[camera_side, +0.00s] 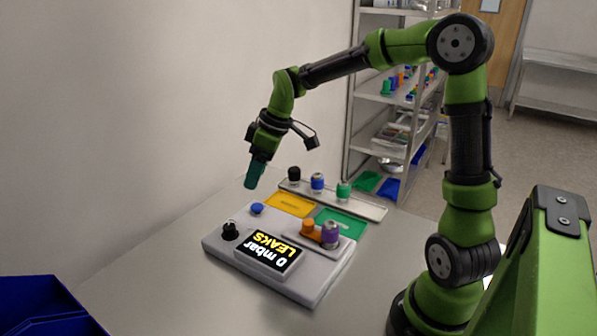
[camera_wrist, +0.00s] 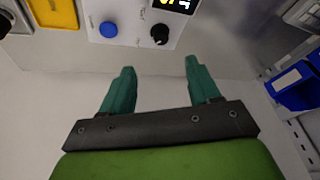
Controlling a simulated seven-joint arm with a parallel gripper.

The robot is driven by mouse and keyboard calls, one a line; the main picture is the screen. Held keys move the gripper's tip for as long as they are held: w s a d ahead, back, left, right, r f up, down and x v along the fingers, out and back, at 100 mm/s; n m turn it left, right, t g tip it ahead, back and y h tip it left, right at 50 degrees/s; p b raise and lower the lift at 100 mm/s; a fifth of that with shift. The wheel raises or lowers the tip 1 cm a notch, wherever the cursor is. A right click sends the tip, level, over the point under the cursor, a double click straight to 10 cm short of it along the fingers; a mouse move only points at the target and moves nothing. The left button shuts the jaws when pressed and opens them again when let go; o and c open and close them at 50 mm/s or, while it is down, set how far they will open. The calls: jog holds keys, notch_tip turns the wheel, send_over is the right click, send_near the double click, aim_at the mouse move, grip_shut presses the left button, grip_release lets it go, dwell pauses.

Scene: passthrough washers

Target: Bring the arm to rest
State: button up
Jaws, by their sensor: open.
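My green and black arm reaches in from the right in the side view. My gripper (camera_side: 254,176) hangs in the air above the far left side of the grey test box (camera_side: 225,243), with its teal fingers pointing down. In the wrist view my gripper (camera_wrist: 158,80) shows two teal fingers spread apart with nothing between them. The box has a blue button (camera_side: 257,208), a black knob (camera_side: 230,230) and a screen (camera_side: 270,252) reading "0 mbar LEAKS". The button (camera_wrist: 108,30) and knob (camera_wrist: 159,35) also show in the wrist view, apart from the fingers.
An orange and a purple part (camera_side: 329,235) stand on the box's right side. Behind are a yellow mat (camera_side: 290,204), a green mat (camera_side: 342,225) and a rail (camera_side: 368,208) with black, blue and green-topped parts. A blue bin (camera_side: 45,305) is at lower left. Shelves stand behind.

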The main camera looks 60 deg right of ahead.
jog(key=s+a+r+m+t, duration=0.2)
jog(key=s+a+m, duration=0.1)
jog(key=s, duration=0.6)
jog(key=s+a+r+m+t, duration=0.1)
jog(key=s+a+r+m, duration=0.2)
jog(key=s+m, duration=0.3)
jog(key=shift+s+r+t+h, duration=0.3)
jog(key=shift+s+t, duration=0.1)
jog(key=shift+s, duration=1.7)
